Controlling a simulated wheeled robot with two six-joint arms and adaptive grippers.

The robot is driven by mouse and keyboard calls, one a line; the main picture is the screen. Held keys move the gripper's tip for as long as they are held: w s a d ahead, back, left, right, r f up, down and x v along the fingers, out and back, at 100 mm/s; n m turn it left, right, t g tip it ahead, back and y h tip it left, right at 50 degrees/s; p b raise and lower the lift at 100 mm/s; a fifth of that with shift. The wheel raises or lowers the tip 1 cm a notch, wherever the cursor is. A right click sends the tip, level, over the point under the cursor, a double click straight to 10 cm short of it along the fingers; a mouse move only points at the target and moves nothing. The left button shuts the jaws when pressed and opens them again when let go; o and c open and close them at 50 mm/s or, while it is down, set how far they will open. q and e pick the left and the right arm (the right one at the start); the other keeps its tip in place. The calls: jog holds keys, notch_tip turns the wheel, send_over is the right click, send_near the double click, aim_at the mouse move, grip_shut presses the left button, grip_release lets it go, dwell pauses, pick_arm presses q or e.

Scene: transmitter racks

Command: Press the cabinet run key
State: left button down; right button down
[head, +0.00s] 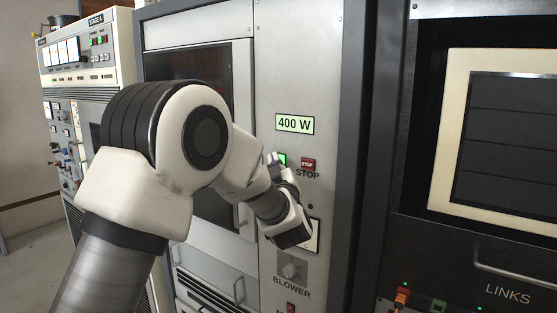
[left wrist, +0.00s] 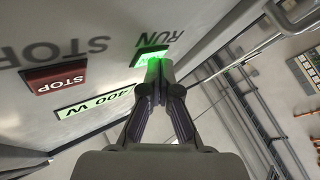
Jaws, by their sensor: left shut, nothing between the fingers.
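The green run key (head: 282,158) is on the light grey cabinet panel, left of the red STOP key (head: 308,164) and below the 400 W display. In the head view my left gripper (head: 274,159) is at the run key and partly covers it. In the left wrist view the run key (left wrist: 150,56) glows green beside the word RUN. My left gripper (left wrist: 159,68) is shut and empty, its tips overlapping the key's edge with green light on them. I cannot tell whether the tips touch or push the key. My right gripper is not in view.
The 400 W display (head: 294,124) is above the keys. A BLOWER knob (head: 292,268) is lower on the same panel. A cabinet door with a dark window and handle is to the left, and a dark rack with a cream-framed screen (head: 452,130) is to the right.

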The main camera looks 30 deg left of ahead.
pick_arm(q)
jog(key=shift+s, duration=0.1)
jog(key=shift+s+f+b, duration=0.1)
jog(key=shift+s+b, duration=0.3)
jog(key=shift+s, duration=0.3)
jog(key=s, duration=0.1)
jog(key=s+b, duration=0.1)
jog(key=s, duration=0.1)
jog(key=s+b, duration=0.1)
jog(key=s, duration=0.1)
jog(key=shift+a, duration=0.25)
dwell(0.6)
